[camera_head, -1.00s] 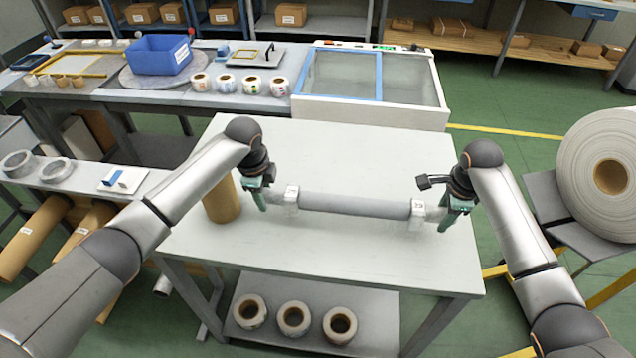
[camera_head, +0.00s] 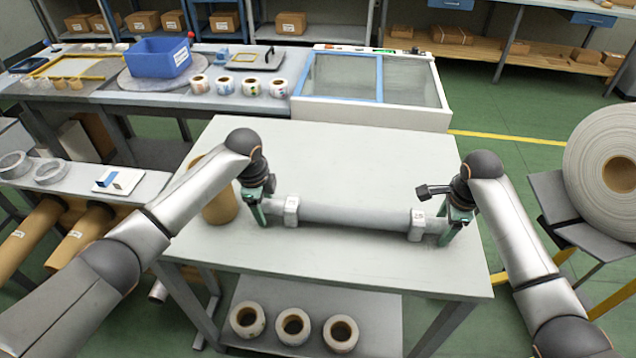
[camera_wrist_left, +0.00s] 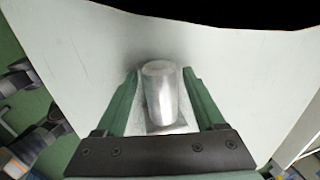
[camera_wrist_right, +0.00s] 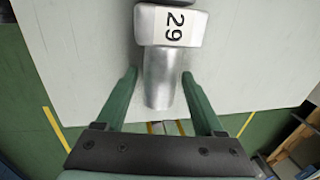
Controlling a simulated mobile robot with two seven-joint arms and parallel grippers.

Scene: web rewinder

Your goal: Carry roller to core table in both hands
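The grey roller (camera_head: 355,214) lies crosswise along the near part of the white table (camera_head: 330,150), with a pale labelled block near each end. My left gripper (camera_head: 258,208) is open around the left shaft end (camera_wrist_left: 160,92), with a gap to each finger. My right gripper (camera_head: 450,226) is open around the right shaft end (camera_wrist_right: 159,78), also with gaps on both sides. The fingers hide part of both shaft ends in the head view.
A brown cylinder (camera_head: 219,205) stands just left of my left gripper, partly behind my arm. Several rolls lie on the lower shelf (camera_head: 293,327). A large white roll (camera_head: 590,150) stands at right. The tabletop behind the roller is clear.

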